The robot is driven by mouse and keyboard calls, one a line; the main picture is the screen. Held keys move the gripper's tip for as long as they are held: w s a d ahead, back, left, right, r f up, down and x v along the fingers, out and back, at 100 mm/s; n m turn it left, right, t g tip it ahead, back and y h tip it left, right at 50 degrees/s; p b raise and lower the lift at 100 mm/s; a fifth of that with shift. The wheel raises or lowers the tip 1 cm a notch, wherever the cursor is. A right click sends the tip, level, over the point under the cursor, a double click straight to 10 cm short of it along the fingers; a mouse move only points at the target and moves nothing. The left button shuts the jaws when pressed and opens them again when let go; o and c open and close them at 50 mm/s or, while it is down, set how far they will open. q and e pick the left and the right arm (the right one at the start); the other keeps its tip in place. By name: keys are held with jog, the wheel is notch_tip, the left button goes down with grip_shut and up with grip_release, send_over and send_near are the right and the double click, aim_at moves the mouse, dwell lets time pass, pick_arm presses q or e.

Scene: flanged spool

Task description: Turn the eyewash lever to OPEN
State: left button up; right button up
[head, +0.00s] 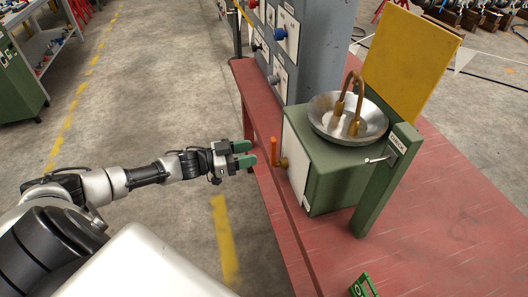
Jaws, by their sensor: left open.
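The eyewash station is a green box (333,168) with a steel bowl (334,128) and brass spouts (355,108) on top. An orange lever (273,151) stands upright at the box's left side, beside a brass fitting (284,162). My left gripper (251,154) is open, its green fingertips just left of the lever, with a small gap seeming to lie between them. The lever's markings are too small to read. My right gripper is not in view.
The station stands on a red bench (440,226). A yellow panel (409,62) and a green post (386,180) rise beside the bowl. A grey cabinet (314,40) with knobs stands behind. The floor left of the bench is clear around my arm.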

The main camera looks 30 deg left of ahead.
pick_arm(q)
jog(key=shift+v, duration=1.55)
jog(key=s+a+f+n+g+y, duration=0.1)
jog(key=s+f+n+y, duration=0.3)
jog(key=f, duration=1.1)
jog(key=s+a+f+n+g+y, duration=0.1)
jog(key=s+f+y, duration=0.5)
jog(key=f, duration=0.9)
jog(key=s+d+f+n+g+y, duration=0.1)
jog(key=s+d+f+g, duration=0.2)
jog(key=s+f, duration=0.35)
jog(key=s+d+f+g+y, duration=0.1)
jog(key=s+d+f+g, duration=0.15)
jog(key=s+f, duration=0.45)
jog(key=s+d+f+g, duration=0.2)
jog(key=s+d, duration=0.3)
jog(key=s, duration=0.3)
jog(key=s+d+f+g, duration=0.2)
jog(key=s+d, duration=0.3)
jog(key=s, duration=0.4)
jog(key=shift+d+f+g, duration=0.2)
jog(key=shift+f+g, duration=0.05)
jog(key=shift+g, duration=0.2)
